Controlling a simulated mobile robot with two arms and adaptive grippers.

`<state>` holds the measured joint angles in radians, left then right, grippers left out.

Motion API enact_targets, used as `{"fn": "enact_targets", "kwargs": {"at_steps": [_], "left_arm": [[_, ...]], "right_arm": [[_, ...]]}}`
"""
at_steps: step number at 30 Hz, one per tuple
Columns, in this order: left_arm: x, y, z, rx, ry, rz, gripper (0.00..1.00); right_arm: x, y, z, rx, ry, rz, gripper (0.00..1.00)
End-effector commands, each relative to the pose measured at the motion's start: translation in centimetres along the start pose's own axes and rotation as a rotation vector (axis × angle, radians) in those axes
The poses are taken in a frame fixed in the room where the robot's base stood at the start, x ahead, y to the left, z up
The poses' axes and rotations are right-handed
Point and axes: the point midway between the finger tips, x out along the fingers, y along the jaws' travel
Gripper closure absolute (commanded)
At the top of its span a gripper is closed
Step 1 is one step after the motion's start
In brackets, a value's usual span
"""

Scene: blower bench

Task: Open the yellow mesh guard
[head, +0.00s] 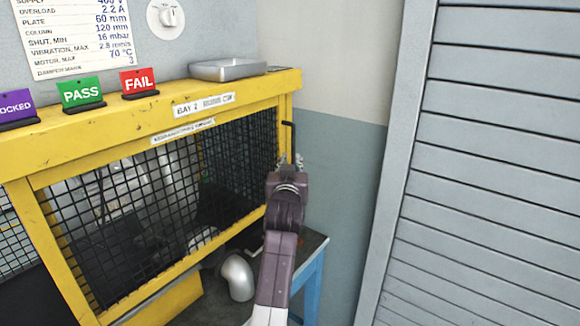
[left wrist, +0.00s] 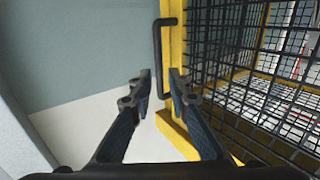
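The yellow mesh guard (head: 222,172) is a yellow-framed panel of black wire mesh, and it looks shut against the yellow enclosure. It also shows in the left wrist view (left wrist: 240,55). A black bar handle (head: 293,137) sits at its right edge in the head view. My left gripper (head: 291,160) is at the lower part of this handle. In the left wrist view the gripper (left wrist: 159,80) is open, and the handle (left wrist: 158,50) lines up with the gap between its fingertips. I cannot tell whether the bar is inside the fingers or just beyond them. My right gripper is not in view.
A grey metal tray (head: 228,69) and PASS (head: 81,93) and FAIL (head: 139,82) signs stand on the enclosure top. A grey pipe elbow (head: 238,277) sits below the guard. A slatted grey shutter (head: 495,180) stands at the right, with bare wall between.

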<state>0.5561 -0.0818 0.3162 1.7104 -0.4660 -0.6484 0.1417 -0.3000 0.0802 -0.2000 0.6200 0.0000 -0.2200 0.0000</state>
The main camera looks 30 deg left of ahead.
Motion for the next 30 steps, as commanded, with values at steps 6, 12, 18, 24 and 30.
{"fn": "enact_targets", "kwargs": {"at_steps": [6, 12, 18, 24, 30], "left_arm": [[-2.2, 0.0, 0.1, 0.000, -0.001, 0.000, 0.83], [-2.8, 0.0, 0.1, 0.001, -0.002, 0.000, 0.83], [-2.7, 0.0, 0.1, 0.001, -0.002, 0.000, 0.83], [-2.7, 0.0, 0.1, 0.000, -0.002, 0.000, 0.83], [-2.5, 1.2, 2.8, 0.024, -0.038, 0.028, 0.83]], "right_arm": [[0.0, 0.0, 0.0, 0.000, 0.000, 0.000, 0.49], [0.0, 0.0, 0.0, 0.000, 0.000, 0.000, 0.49], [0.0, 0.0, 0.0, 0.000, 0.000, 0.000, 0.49], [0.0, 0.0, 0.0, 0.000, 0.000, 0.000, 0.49], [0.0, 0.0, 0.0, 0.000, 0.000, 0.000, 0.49]]}}
